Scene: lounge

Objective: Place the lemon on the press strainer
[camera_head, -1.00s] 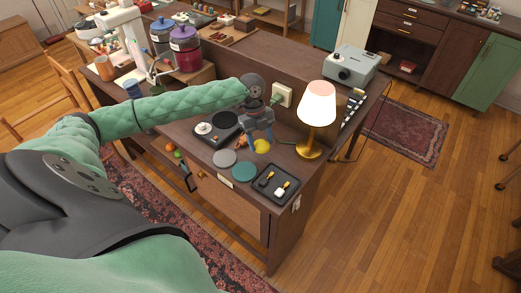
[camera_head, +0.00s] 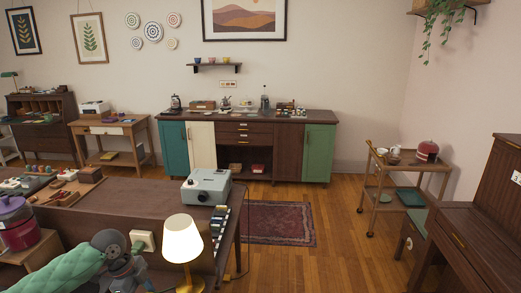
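My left arm comes in at the bottom left over the desk. The wrist and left gripper (camera_head: 130,279) sit at the bottom edge, left of the lamp. Its fingertips are cut off or hidden, so I cannot tell whether it is open or shut. The lemon is not in view now. I cannot make out the press strainer for certain; small kitchen items, including a dark upright device (camera_head: 265,102) and another (camera_head: 176,103), stand on the far sideboard (camera_head: 345,117). My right gripper is not in view.
A wooden cart (camera_head: 408,167) with a red pot (camera_head: 428,151) stands right. Wooden floor and a rug (camera_head: 280,222) lie open between desk and sideboard.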

